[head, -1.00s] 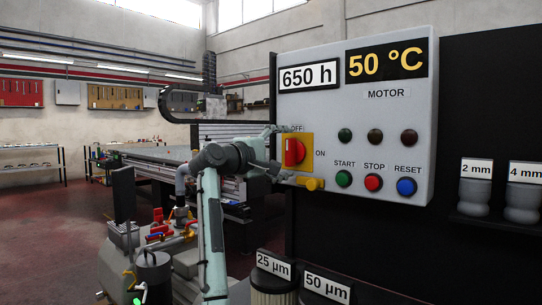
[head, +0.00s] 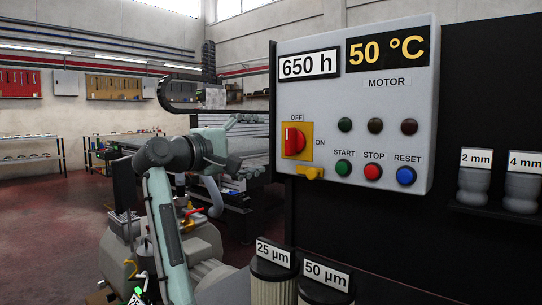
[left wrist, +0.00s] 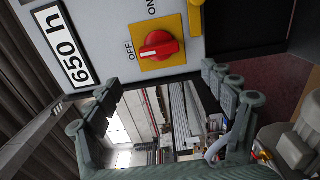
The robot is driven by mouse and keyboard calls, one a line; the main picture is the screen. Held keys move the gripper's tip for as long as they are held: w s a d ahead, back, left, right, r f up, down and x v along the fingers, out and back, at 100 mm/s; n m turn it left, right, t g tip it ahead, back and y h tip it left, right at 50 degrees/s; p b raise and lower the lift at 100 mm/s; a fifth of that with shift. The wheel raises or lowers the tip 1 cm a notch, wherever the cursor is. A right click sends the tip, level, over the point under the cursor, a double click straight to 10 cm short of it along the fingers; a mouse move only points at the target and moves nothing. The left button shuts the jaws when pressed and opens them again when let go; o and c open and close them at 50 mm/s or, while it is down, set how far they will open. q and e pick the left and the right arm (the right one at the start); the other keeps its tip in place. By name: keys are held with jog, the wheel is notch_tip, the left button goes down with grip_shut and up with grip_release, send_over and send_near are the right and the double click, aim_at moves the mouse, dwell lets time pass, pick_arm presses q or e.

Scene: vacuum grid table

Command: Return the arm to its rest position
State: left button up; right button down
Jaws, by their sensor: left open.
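My left gripper (head: 238,145) is open and empty, to the left of the control panel (head: 375,110) and clear of it. Its spread fingers (left wrist: 168,85) also show in the left wrist view, with nothing between them. The red rotary knob (head: 294,141) sits on a yellow plate (head: 306,155), its bar in line with the OFF label. The knob (left wrist: 158,46) is also in the left wrist view, beyond the fingertips and apart from them. My right gripper is in neither view.
A yellow part (head: 310,173) sticks out below the knob plate. Filter cartridges (head: 272,287) stand below the panel. A grey machine with a tank (head: 195,245) is behind my left arm. Open floor lies at left.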

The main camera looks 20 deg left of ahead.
aim_at(285, 142)
pick_arm(q)
jog(key=shift+w, duration=0.1)
jog(key=x, duration=1.2)
